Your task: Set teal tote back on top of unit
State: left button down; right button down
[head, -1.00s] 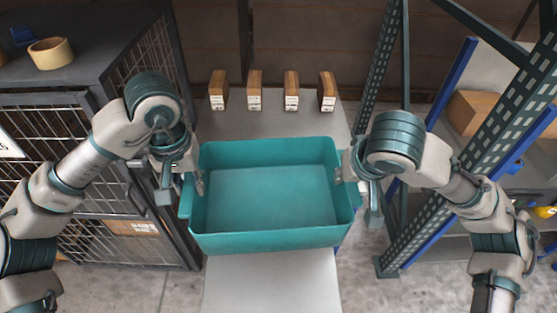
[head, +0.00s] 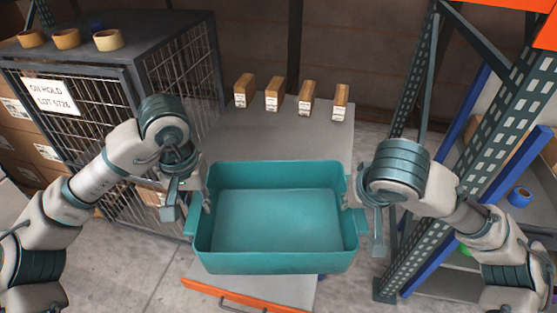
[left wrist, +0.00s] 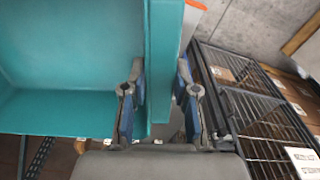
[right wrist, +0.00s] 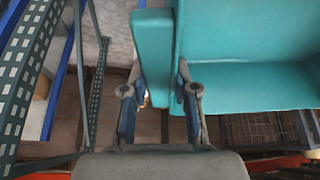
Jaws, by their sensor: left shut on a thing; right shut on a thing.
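The teal tote (head: 275,266) is empty, open side up and roughly level, over the grey top of the unit (head: 235,130). My left gripper (head: 195,197) is shut on the tote's left end. In the left wrist view its fingers stand either side of the tote's rim piece (left wrist: 160,65). My right gripper (head: 360,197) is shut on the right end, and the right wrist view shows the same grip on the rim piece (right wrist: 156,60). The tote hides the middle of the unit's top. I cannot tell whether its base touches the top.
Several small brown boxes (head: 273,95) stand in a row at the back of the unit. A wire cage (head: 185,75) with tape rolls (head: 108,40) on it stands left. A green rack upright (head: 455,175) stands close right. An orange edge (head: 240,299) shows at the unit's front.

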pick_arm(q)
jog(key=shift+a+r+p, duration=0.1)
jog(key=shift+p, duration=0.5)
pick_arm(e)
jog(key=shift+d+r, duration=0.15)
jog(key=shift+d, duration=0.05)
